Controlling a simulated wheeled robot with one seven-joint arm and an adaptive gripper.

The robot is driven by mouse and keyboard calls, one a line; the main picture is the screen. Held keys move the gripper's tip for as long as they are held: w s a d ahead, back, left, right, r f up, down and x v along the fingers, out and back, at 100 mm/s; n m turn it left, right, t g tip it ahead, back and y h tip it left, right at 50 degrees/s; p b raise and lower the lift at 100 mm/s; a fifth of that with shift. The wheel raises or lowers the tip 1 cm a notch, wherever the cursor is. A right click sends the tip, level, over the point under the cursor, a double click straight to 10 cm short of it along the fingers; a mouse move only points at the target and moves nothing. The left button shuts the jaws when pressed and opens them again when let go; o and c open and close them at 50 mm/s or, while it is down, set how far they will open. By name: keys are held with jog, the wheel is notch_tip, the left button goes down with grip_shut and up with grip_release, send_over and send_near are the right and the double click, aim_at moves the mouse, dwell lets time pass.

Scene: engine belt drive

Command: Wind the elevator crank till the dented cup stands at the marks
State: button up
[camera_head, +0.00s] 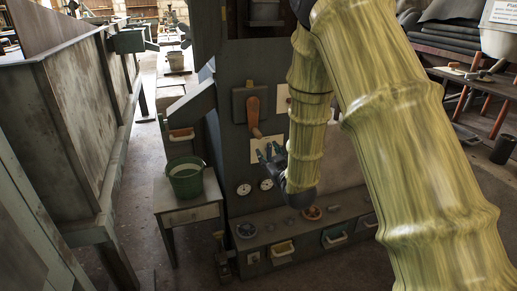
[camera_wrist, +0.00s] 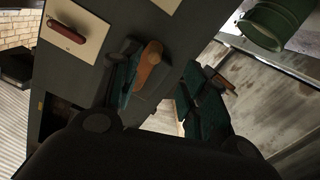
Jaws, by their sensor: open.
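An orange-brown crank (camera_head: 253,108) is mounted on a dark box on the machine's upright panel, its arm hanging down toward a small knob. In the wrist view, the crank (camera_wrist: 149,66) shows between the teal fingers, beside the left one; I cannot tell whether they touch. My gripper (camera_head: 269,152) is open, below the crank in the head view; its spread fingers also show in the wrist view (camera_wrist: 167,82). I cannot make out the dented cup or the marks in either view.
A green bucket (camera_head: 186,180) stands on a small table (camera_head: 190,214) left of the machine. A low ledge with drawers (camera_head: 282,250) runs along the machine's foot. A white plate with a red handle (camera_wrist: 68,30) is near the crank. Large metal bins (camera_head: 75,110) stand at left.

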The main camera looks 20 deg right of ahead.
aim_at(260, 136)
jog(key=shift+t, duration=0.3)
jog(key=w, duration=0.3)
jog(key=w+r+b, duration=0.1)
jog(key=w, duration=0.7)
jog(key=shift+w+a+r+b, duration=0.15)
jog(key=shift+w+b, duration=0.1)
jog(key=shift+b, duration=0.1)
grip_shut()
